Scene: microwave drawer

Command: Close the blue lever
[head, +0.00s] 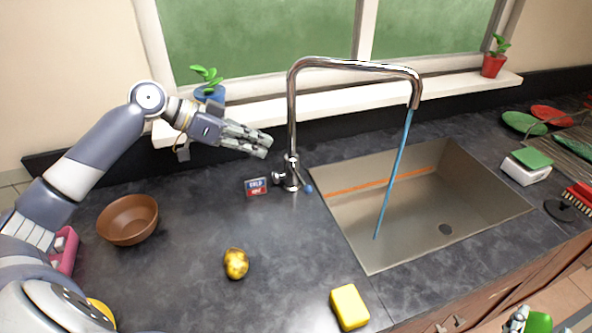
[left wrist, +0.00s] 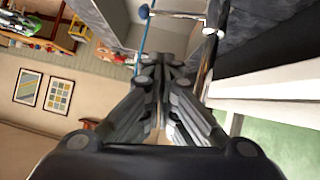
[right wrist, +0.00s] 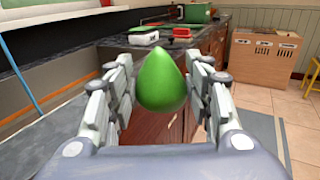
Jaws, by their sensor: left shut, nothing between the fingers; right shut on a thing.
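The blue lever (head: 308,188) is a small blue-tipped handle low on the right of the chrome faucet (head: 292,120). Its blue knob also shows at the top of the left wrist view (left wrist: 144,11). A blue stream of water (head: 394,170) runs from the spout into the sink. My left gripper (head: 264,146) is shut and empty, above the counter, left of the faucet post and higher than the lever, apart from it. My right gripper (head: 516,320) is at the bottom right edge, shut on a green pointed object (right wrist: 160,80), which shows between its fingers in the right wrist view.
The steel sink (head: 480,185) lies right of the faucet. A brown bowl (head: 128,218), a yellow fruit (head: 236,263) and a yellow sponge (head: 350,307) are on the counter. A potted plant (head: 209,92) stands on the sill behind my left arm.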

